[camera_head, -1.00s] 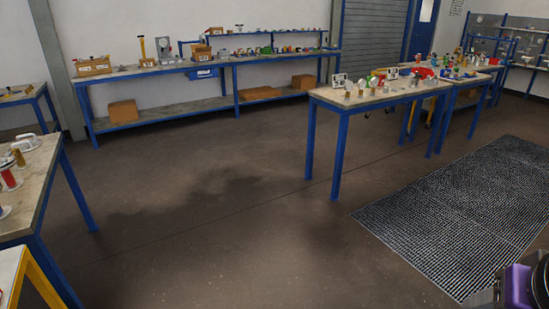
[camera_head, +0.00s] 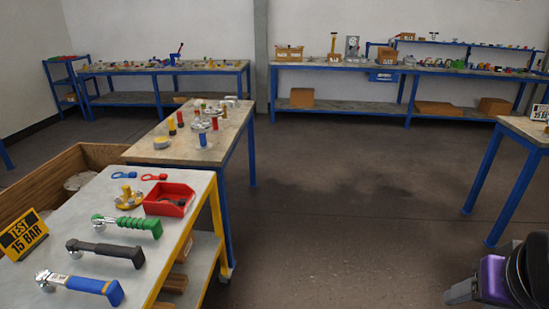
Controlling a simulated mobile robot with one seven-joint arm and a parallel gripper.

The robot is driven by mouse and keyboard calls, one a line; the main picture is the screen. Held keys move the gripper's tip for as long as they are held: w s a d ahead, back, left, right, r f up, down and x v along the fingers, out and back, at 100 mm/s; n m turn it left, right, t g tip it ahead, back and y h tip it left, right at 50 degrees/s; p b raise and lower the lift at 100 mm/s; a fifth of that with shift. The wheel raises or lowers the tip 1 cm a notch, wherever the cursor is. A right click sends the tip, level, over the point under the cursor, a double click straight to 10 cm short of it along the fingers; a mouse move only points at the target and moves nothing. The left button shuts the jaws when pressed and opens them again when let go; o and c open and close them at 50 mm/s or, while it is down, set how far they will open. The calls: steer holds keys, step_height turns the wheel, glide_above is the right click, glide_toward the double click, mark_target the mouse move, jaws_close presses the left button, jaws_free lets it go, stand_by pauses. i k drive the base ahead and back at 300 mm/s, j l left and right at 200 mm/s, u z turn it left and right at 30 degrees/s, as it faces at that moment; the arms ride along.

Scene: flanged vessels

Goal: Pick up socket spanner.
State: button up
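Three handled tools that look like socket spanners lie in a row on a grey-topped trolley (camera_head: 187,183) at the lower left. One has a green handle (camera_head: 128,224), one a black handle (camera_head: 106,251) and the nearest a blue handle (camera_head: 82,286). Each has a silver round head at its left end. I cannot tell which one the task names. A purple and black part of my arm shows at the lower right edge, well apart from the trolley. No gripper fingers can be made out.
The trolley also holds a red bin (camera_head: 169,199), a yellow flanged part (camera_head: 129,198) and small red and blue items. A yellow "TEST 15 BAR" sign (camera_head: 23,235) and a wooden crate (camera_head: 40,186) stand at left. A workbench (camera_head: 188,150) adjoins. The floor (camera_head: 345,220) is clear.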

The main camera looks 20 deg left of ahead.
mark_target(75, 248)
steer(key=u, duration=2.3)
steer(key=i+l+u, duration=0.15)
steer(key=u, duration=0.5)
steer(key=i+l+u, duration=0.2)
steer(key=l, duration=0.2)
steer(key=i+l+u, duration=0.1)
steer(key=l+u, duration=0.15)
steer(key=i+l, duration=0.1)
steer(key=l, duration=0.35)
steer(key=i+l+u, duration=0.1)
steer(key=l, duration=0.35)
